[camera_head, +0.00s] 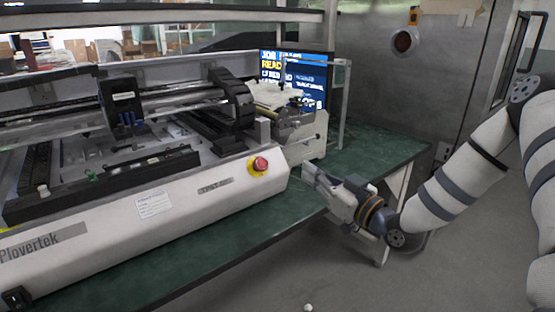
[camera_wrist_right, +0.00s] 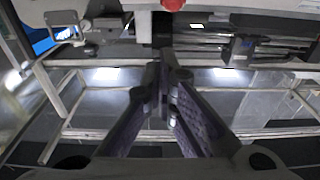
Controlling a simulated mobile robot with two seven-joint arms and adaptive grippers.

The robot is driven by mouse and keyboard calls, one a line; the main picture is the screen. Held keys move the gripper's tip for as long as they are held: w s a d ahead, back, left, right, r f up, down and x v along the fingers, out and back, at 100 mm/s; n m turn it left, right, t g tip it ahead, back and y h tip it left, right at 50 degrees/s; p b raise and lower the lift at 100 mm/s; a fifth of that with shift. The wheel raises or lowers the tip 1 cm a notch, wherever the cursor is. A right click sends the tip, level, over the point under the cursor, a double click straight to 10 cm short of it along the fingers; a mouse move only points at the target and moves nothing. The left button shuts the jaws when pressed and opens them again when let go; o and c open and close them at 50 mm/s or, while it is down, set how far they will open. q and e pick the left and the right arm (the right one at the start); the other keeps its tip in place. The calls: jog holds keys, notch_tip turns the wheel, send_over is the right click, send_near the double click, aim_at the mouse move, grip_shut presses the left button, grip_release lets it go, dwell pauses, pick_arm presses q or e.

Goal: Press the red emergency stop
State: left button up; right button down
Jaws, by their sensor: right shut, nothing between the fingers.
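The red emergency stop (camera_head: 260,163) is a round red button on a yellow base, set on the front right corner of the white machine (camera_head: 150,213). In the right wrist view the red button (camera_wrist_right: 172,4) shows at the top edge, partly cut off. My right gripper (camera_head: 309,171) is to the right of the button, pointing left toward the machine, with a gap between. Its fingers, also in the right wrist view (camera_wrist_right: 167,57), are shut and empty. My left gripper is not in view.
The machine stands on a green table (camera_head: 385,150). A lit screen (camera_head: 293,78) and a smaller white unit (camera_head: 303,130) are behind the button. A metal cabinet (camera_head: 440,65) stands at the back right. Open floor (camera_head: 450,265) lies in front of the table.

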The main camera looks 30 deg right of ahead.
jog(key=b, duration=0.3)
send_near(261, 164)
jog(key=w+d+r, duration=0.2)
jog(key=w+r, duration=0.2)
jog(key=w, duration=0.1)
pick_arm(q)
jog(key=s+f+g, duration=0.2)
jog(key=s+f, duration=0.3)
jog(key=shift+b, duration=0.45)
pick_arm(e)
jog(key=shift+w+d+f, duration=0.1)
jog(key=shift+w+f, duration=0.6)
jog(key=shift+w, duration=0.3)
